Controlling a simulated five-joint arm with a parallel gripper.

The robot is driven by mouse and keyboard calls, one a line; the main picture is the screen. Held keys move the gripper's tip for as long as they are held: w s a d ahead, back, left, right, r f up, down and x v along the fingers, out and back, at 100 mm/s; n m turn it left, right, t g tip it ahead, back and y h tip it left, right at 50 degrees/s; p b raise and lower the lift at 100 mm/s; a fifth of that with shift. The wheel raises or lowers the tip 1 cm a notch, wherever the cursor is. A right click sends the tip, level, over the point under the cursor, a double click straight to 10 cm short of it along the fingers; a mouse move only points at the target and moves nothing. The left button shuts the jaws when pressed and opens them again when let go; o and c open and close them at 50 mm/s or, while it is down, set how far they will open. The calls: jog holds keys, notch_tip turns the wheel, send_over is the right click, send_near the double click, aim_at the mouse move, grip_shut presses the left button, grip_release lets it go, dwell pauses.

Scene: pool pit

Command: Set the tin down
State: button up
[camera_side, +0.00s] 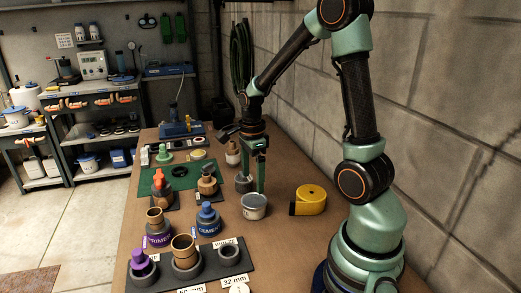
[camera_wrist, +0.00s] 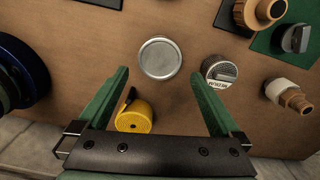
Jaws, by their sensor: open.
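A round tin with a plain silver lid (camera_wrist: 160,58) stands upright on the brown table; in the side view the pale grey tin (camera_side: 254,207) is near the table's middle. My gripper (camera_side: 253,183) points down close to it, with one green fingertip just behind the tin in that view. In the wrist view my gripper (camera_wrist: 160,74) is open and empty, its fingers spread wider than the tin. The lid lies between and slightly beyond the fingertips, with bare table visible on both sides. I cannot tell the fingertips' exact height.
A grey labelled can (camera_wrist: 221,70) stands close by the right finger. A yellow roll (camera_side: 311,198) lies to the right of the tin; it also shows near the left finger (camera_wrist: 134,116). Purple-labelled and blue cement cans (camera_side: 208,220) and a dark fittings mat (camera_side: 205,266) are at left.

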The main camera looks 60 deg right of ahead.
jog(key=s+a+r+n+t, duration=0.1)
jog(key=a+r+n+t, duration=0.1)
jog(key=a+r+n, duration=0.5)
jog(key=s+a+r+n+t, duration=0.2)
jog(key=a+r+n, duration=0.5)
jog(key=n, duration=1.1)
jog(key=shift+s+a+r+t, duration=0.25)
jog(key=shift+a+t, duration=0.1)
jog(key=shift+t, duration=0.45)
